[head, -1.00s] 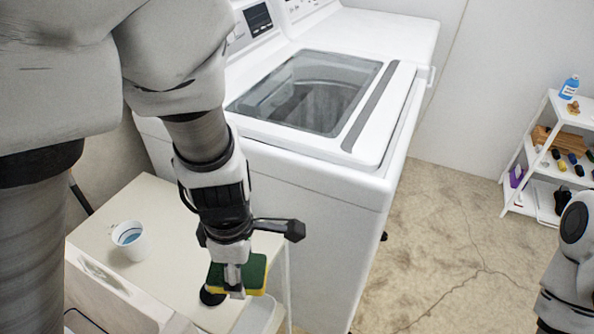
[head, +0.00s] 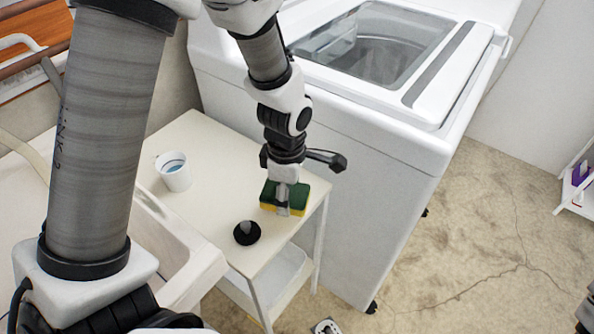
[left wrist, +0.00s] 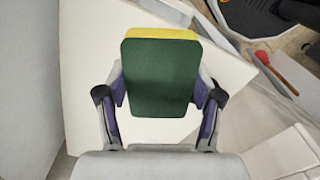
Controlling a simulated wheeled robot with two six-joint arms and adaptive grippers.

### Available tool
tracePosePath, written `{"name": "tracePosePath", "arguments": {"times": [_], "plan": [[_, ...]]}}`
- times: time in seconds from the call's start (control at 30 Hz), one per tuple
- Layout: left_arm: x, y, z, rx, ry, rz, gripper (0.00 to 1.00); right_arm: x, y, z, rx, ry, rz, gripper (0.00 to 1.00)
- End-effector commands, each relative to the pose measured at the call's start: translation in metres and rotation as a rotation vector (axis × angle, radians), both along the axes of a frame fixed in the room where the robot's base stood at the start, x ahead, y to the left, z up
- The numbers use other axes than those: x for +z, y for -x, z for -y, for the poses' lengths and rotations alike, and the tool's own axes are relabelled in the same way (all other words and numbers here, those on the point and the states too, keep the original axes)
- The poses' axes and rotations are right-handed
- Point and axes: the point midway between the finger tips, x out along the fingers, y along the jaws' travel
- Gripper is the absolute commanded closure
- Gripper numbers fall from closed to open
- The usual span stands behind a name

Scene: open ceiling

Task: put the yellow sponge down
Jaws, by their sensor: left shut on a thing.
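The sponge has a green scouring side and a yellow side. In the head view the sponge (head: 321,193) is in my left gripper (head: 284,208), over the right part of a small white table. In the left wrist view the sponge (left wrist: 160,78) sits between the two fingers of my left gripper (left wrist: 160,98), green face toward the camera and a yellow strip at the top. I cannot tell whether the sponge touches the tabletop.
The white table (head: 212,200) also bears a white mug (head: 174,172) with blue inside and a round black thing (head: 247,233). A white washing machine (head: 330,150) stands just behind the table. Bare tabletop shows between mug and sponge.

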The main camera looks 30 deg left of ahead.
Motion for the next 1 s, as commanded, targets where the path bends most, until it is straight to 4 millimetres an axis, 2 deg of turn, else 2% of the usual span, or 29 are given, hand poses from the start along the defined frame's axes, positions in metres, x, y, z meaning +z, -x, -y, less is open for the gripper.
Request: {"name": "tracePosePath", "arguments": {"times": [0.1, 0.2, 0.27, 0.5, 0.87, 0.9, 0.93, 1.0], "plan": [[-0.004, -0.032, -0.017, 0.004, 0.003, 0.002, 0.62, 0.000, 0.000, 0.000, 0.000, 0.000, 0.000, 0.14], [-0.006, -0.050, -0.027, 0.003, 0.000, 0.001, 0.62, 0.001, 0.000, 0.000, 0.000, 0.000, 0.000, 0.14], [-0.007, -0.055, -0.030, 0.002, -0.001, 0.000, 0.62, 0.001, 0.000, 0.000, 0.000, 0.000, 0.000, 0.14], [-0.040, -0.055, -0.031, 0.000, -0.002, -0.003, 0.62, -0.002, 0.000, 0.000, 0.000, 0.000, 0.000, 0.14], [-0.046, -0.056, -0.030, -0.001, -0.002, -0.001, 0.62, -0.005, 0.000, 0.000, 0.000, 0.000, 0.000, 0.14], [-0.045, -0.056, -0.030, -0.001, -0.002, 0.000, 0.23, -0.004, 0.000, 0.000, 0.000, 0.000, 0.000, 0.14], [-0.045, -0.056, -0.030, -0.001, -0.002, 0.000, 0.13, -0.004, 0.000, 0.000, 0.000, 0.000, 0.000, 0.14], [-0.045, -0.056, -0.030, -0.001, -0.002, 0.000, 0.09, -0.004, 0.000, 0.000, 0.000, 0.000, 0.000, 0.14]]}}
